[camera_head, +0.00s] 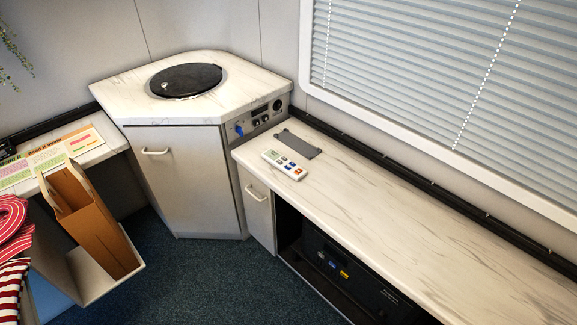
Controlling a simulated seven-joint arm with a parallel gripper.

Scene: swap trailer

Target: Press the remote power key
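A small white remote (284,165) with several coloured keys lies flat, face up, on the marble-patterned counter (390,210), near its left end. Its keys show blue, orange and other colours, but they are too small to tell which is the power key. My gripper is not in view, and nothing touches the remote from above.
A flat grey piece (298,145) lies just behind the remote. A corner cabinet (188,180) with a round black lid (186,80) and a control panel (262,117) stands to the left, slightly higher. A window with blinds (430,75) is behind. The counter's right part is clear.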

